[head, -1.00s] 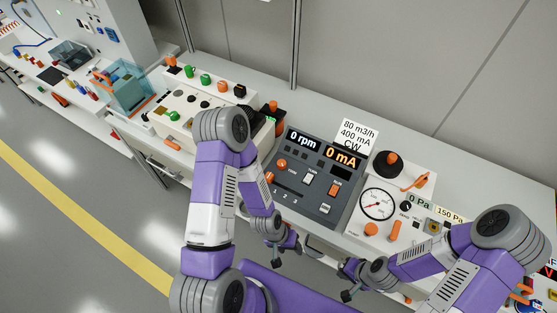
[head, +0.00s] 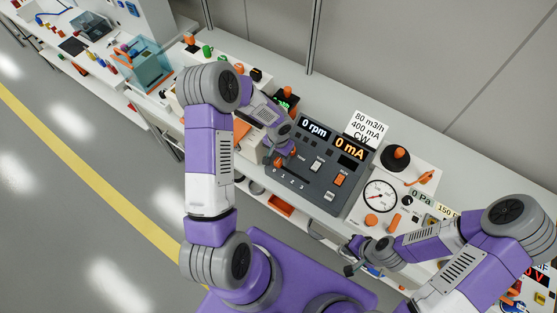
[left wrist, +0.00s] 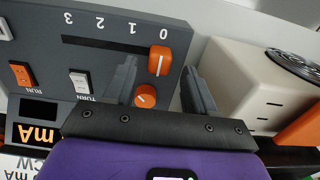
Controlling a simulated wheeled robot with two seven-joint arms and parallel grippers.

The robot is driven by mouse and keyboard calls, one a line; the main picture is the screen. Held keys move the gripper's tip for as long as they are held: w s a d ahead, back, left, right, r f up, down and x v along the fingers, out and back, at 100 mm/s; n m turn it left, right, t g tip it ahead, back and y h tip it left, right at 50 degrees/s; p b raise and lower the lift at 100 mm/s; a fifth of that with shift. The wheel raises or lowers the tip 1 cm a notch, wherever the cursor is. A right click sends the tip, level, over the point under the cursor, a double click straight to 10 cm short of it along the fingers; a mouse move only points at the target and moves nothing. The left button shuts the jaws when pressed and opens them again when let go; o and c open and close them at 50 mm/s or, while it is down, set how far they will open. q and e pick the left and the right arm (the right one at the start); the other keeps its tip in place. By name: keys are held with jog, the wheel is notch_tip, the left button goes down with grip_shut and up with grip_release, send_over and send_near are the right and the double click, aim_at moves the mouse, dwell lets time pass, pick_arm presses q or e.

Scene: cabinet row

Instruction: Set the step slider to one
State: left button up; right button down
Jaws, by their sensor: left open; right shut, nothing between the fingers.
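The step slider is an orange handle (left wrist: 159,60) with a white line. It sits at the 0 end of its dark slot (left wrist: 95,45), which is marked 0 to 3, on the grey control panel (left wrist: 55,20). In the head view the handle (head: 279,163) shows at the panel's left. My left gripper (left wrist: 160,72) is open, one finger to each side of the handle in the left wrist view, with gaps visible; contact cannot be told. In the head view the left gripper (head: 284,156) is partly hidden by its arm. My right gripper (head: 351,260) is shut and empty, in front of the bench.
An orange round knob (left wrist: 145,96) lies close to the slider, between the fingers in view. A card (head: 367,129) reads 80 m3/h, 400 mA, CW.

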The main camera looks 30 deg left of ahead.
aim_at(278, 160)
pick_arm(q)
jog(key=shift+f, duration=1.75)
grip_shut()
